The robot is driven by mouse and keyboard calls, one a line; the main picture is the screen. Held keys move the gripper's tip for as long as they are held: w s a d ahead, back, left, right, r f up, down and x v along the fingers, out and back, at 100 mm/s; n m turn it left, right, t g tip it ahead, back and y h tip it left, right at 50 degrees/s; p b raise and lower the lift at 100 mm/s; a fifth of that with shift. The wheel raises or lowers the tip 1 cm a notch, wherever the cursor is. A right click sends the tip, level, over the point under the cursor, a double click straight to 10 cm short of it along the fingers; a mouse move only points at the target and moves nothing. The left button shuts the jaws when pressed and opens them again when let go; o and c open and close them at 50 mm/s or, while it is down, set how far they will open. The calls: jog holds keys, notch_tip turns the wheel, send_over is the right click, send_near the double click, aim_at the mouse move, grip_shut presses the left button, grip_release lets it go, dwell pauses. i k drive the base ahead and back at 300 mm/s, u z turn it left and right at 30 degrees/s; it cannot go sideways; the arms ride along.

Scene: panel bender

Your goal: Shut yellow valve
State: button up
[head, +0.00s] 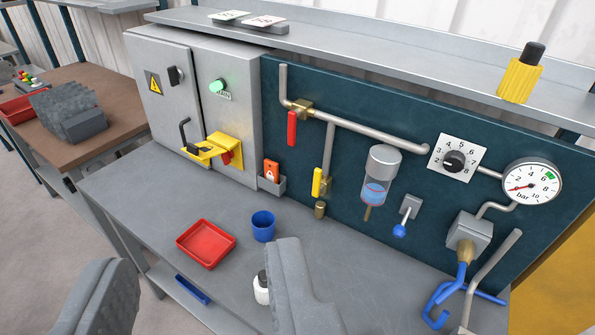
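The yellow valve handle (317,182) hangs on a brass valve body on the dark teal panel. It points down, roughly in line with the short vertical pipe (329,148) that comes down to it. A brass outlet (320,210) sits just below. My gripper (202,256) is in the foreground with its two grey fingers wide apart and nothing between them in its grip. It is apart from the valve, which lies up and to the right of the fingers. The right finger appears below the valve in the picture and does not hide the handle.
A red-handled valve (292,128) is up-left of the yellow one. A clear blue-filled bowl (378,178) and blue-tipped lever (400,229) are at its right. A red tray (206,243), blue cup (263,226) and part-hidden white bottle (261,288) stand on the grey bench (140,205).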

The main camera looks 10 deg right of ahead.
aim_at(317, 188)
jog(key=u, duration=0.05)
jog(key=i, duration=0.65)
jog(key=z, duration=1.85)
jog(key=k, duration=0.75)
jog(key=u, duration=1.55)
jog(key=i, duration=0.5)
